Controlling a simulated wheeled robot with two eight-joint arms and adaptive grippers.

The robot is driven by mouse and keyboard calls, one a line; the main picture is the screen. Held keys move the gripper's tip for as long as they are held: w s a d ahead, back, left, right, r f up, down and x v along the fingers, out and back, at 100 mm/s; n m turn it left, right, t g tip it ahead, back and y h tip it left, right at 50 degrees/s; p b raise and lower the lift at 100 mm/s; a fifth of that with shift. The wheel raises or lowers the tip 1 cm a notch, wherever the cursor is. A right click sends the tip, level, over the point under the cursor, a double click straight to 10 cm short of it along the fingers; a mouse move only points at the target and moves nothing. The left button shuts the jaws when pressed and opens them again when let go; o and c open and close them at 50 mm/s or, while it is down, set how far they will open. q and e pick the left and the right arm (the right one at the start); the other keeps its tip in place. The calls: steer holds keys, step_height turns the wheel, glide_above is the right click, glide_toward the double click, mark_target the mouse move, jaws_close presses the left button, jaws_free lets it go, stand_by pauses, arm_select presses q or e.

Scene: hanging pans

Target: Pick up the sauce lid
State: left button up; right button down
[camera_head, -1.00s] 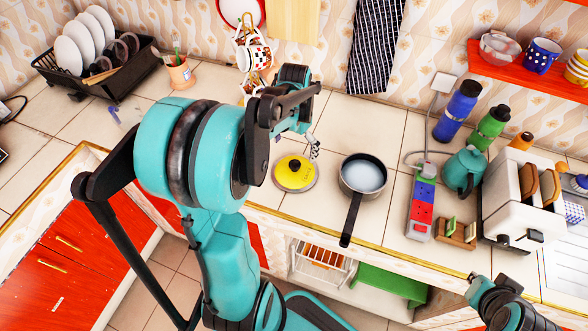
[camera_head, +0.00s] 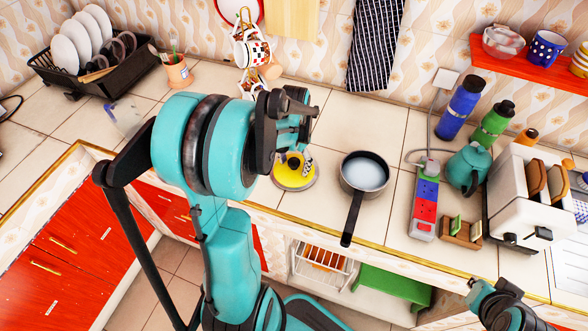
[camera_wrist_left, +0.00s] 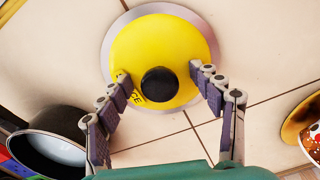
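The sauce lid (camera_head: 292,176) is a yellow disc with a silver rim and a black knob, lying on the white tiled counter. In the left wrist view the lid (camera_wrist_left: 180,50) fills the upper middle, and its black knob (camera_wrist_left: 159,84) lies between my left fingers. My left gripper (camera_wrist_left: 158,78) is open above the lid, one finger on each side of the knob. In the head view my left gripper (camera_head: 297,160) partly covers the lid. Whether the fingers touch the lid is unclear. My right arm shows at the lower right; its fingers are out of view.
A pan (camera_head: 364,173) with pale contents stands just right of the lid, its handle towards the counter's front edge. A power strip (camera_head: 424,205), teal kettle (camera_head: 468,168) and toaster (camera_head: 522,190) stand further right. Hanging mugs (camera_head: 251,52) are behind. Counter left of the arm is fairly clear.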

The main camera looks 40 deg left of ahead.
arm_select(q)
steer(key=shift+s+d, duration=0.1)
steer(key=shift+s, duration=0.05)
steer(key=c, duration=0.8)
